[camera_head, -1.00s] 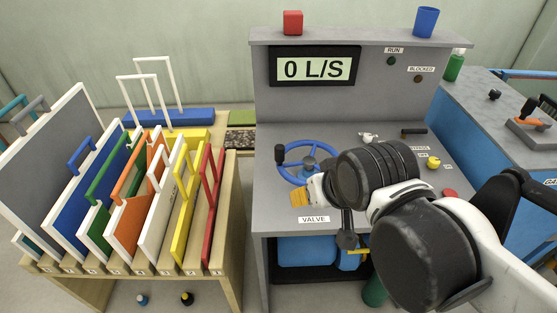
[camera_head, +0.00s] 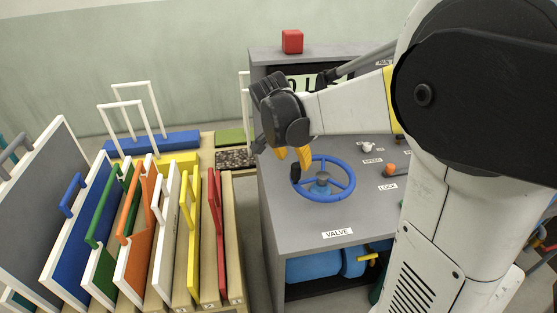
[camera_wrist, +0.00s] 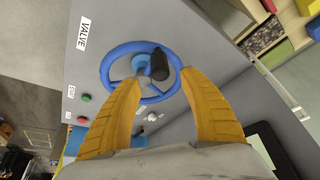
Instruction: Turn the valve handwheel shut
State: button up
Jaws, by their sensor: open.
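The blue valve handwheel (camera_head: 322,183) lies on the grey sloping panel above the VALVE label (camera_head: 338,233). Its black knob (camera_head: 296,172) is at the left of the rim. My gripper (camera_head: 294,157) is open and its yellow fingers point down at the knob. In the wrist view the wheel (camera_wrist: 112,62) is beyond my fingers, and the knob (camera_wrist: 160,65) shows between the two spread fingertips (camera_wrist: 160,82). I cannot tell whether either finger touches the knob. The flow display (camera_head: 305,84) is mostly hidden behind my arm.
An orange knob (camera_head: 389,169) by the LOCK label and a small white knob (camera_head: 367,147) stand right of the wheel. A red block (camera_head: 292,41) sits on the console top. A rack of coloured framed panels (camera_head: 132,240) stands to the left. My arm hides the console's right side.

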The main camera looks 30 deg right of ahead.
aim_at(299, 173)
jog(key=b+x, duration=0.2)
jog(key=x, duration=0.6)
jog(key=shift+d+f+b, duration=0.15)
jog(key=shift+f+b, duration=0.15)
jog(key=shift+b, duration=0.1)
jog(key=shift+c, duration=0.2)
grip_shut()
